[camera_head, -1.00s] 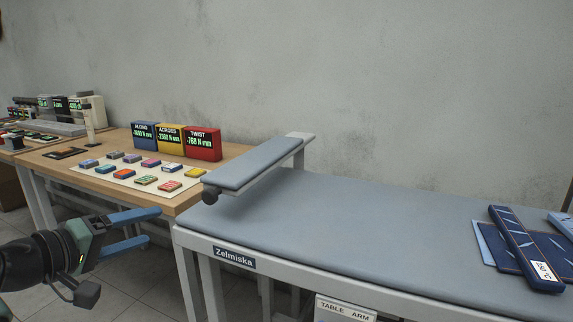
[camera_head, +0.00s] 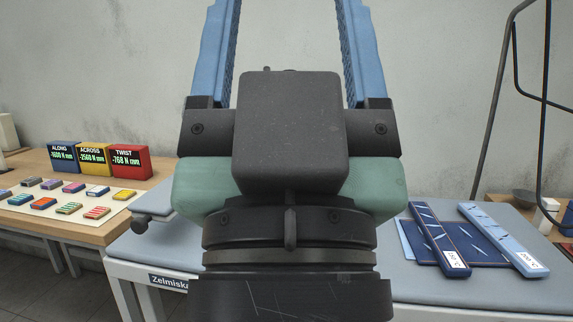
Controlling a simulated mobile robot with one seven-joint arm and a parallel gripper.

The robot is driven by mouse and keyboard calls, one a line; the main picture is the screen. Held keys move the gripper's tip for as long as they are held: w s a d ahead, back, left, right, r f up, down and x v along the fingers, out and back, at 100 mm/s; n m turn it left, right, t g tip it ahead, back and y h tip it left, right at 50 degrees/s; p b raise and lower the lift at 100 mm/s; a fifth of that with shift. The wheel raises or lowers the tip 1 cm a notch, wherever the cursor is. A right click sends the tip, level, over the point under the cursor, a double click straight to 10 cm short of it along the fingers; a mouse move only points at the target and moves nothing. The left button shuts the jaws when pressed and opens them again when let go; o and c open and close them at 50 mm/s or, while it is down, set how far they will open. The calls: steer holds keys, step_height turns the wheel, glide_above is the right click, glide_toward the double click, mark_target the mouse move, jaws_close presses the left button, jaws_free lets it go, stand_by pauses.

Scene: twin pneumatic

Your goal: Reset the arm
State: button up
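My gripper (camera_head: 293,50) fills the middle of the view, close to the camera and pointing up. Its two blue fingers stand wide apart with nothing between them, only grey wall behind. The fingertips run out of the top of the picture. My gripper's body hides most of the padded table arm; only its left end with a dark knob (camera_head: 141,223) shows, over the corner of the grey padded table (camera_head: 440,288).
Left, a wooden bench (camera_head: 80,228) holds blue, yellow and red display boxes (camera_head: 130,161) and a white sheet of small coloured blocks. Right, a dark blue bar (camera_head: 438,240) and a light blue bar (camera_head: 503,238) lie on a navy mat. A dark curved stand (camera_head: 495,100) rises at right.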

step_height(320, 180, up, 23)
steer(key=p, duration=2.1)
